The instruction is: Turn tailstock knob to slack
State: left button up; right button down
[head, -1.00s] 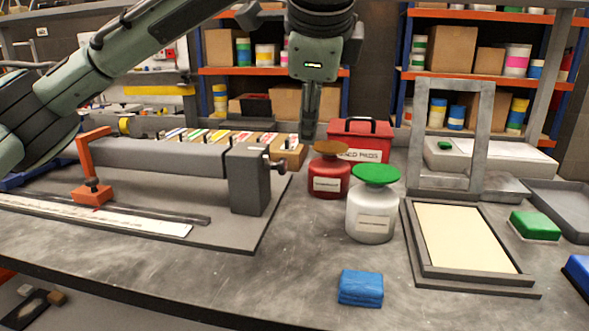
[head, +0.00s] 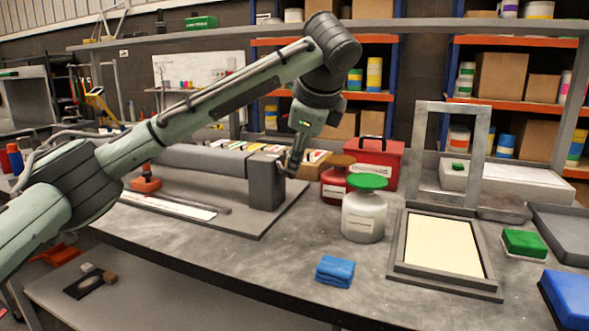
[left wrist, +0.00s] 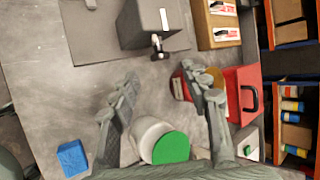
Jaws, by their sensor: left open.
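The grey tailstock block (head: 265,183) stands at the right end of the long grey bar (head: 205,160) on the bench. In the left wrist view the tailstock (left wrist: 143,24) shows with its small dark knob (left wrist: 157,46) sticking out on a short stem. My left gripper (head: 293,170) hangs just right of the tailstock in the head view and hides most of the knob there. In the left wrist view my gripper's fingers (left wrist: 160,75) are spread wide. The knob lies beyond the fingertips, roughly between their lines, untouched. My right gripper is not in view.
A white jar with a green lid (head: 364,215), a red jar (head: 335,185) and a red box (head: 376,162) stand close right of the gripper. A blue cloth (head: 335,271) lies in front. A grey frame (head: 447,150) stands further right. The front bench surface is mostly clear.

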pick_arm(q)
jog(key=x, duration=0.6)
jog(key=shift+w+f, duration=0.25)
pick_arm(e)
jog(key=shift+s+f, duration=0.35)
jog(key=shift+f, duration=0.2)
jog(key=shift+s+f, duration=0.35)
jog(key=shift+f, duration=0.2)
pick_arm(q)
jog(key=shift+a, duration=0.1)
grip_shut()
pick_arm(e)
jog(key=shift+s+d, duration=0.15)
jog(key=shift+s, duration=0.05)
